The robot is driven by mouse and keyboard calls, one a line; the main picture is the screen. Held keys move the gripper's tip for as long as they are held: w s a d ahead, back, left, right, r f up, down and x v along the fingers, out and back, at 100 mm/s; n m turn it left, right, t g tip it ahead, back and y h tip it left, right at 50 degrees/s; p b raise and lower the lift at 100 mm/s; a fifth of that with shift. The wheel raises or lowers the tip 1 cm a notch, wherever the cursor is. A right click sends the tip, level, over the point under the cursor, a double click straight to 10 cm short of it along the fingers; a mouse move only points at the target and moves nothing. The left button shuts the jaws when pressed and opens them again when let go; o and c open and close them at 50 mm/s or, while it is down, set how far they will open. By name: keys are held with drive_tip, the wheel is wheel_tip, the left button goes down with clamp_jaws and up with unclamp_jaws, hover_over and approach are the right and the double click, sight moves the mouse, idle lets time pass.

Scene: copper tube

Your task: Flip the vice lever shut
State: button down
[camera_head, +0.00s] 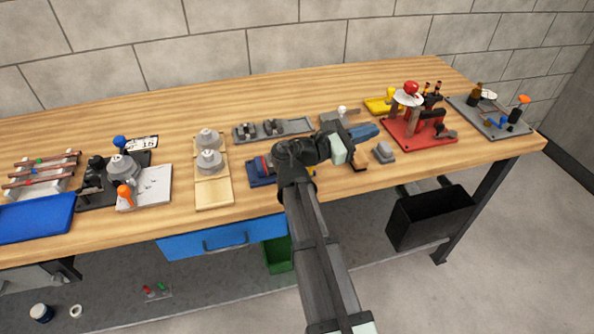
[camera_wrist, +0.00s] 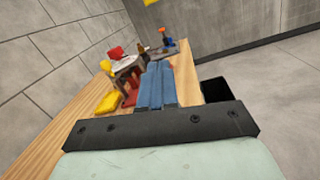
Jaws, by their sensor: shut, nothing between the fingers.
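My gripper (camera_head: 366,131) is shut and empty, held above the middle right of the bench. Its blue fingers point right in the head view. In the wrist view the fingers (camera_wrist: 155,85) lie side by side and point toward the red fixture. A low dark-blue device with a red part (camera_head: 262,170), perhaps the vice, sits on the bench left of my wrist. My arm hides its right side. I cannot make out its lever. A small orange-brown piece (camera_head: 359,162) shows just below the gripper; I cannot tell what it belongs to.
A red-based fixture (camera_head: 418,133) with a red knob stands right of the gripper, with a yellow tray (camera_head: 378,105) behind it. A small grey block (camera_head: 383,152) is near the fingers. A grey plate with fittings (camera_head: 272,129) lies behind the dark-blue device. Wooden boards (camera_head: 213,187) lie left.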

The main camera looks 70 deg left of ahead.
drive_tip(key=s+d+f+n+y, duration=0.1)
drive_tip(key=s+f, duration=0.2)
drive_tip(key=s, duration=0.7)
drive_tip(key=s+d+f+n+g+y, duration=0.1)
drive_tip(key=s+f+n, duration=0.1)
drive_tip(key=s, duration=0.8)
drive_tip(key=s+d+f+n+g+y, duration=0.1)
drive_tip(key=s+f, duration=0.3)
drive_tip(key=s, duration=0.6)
drive_tip(key=shift+s+d+n+y, duration=0.25)
drive_tip(key=shift+d+n+y, duration=0.2)
drive_tip(key=shift+n+y, duration=0.15)
drive_tip(key=x, duration=1.4)
drive_tip(key=shift+w, duration=0.1)
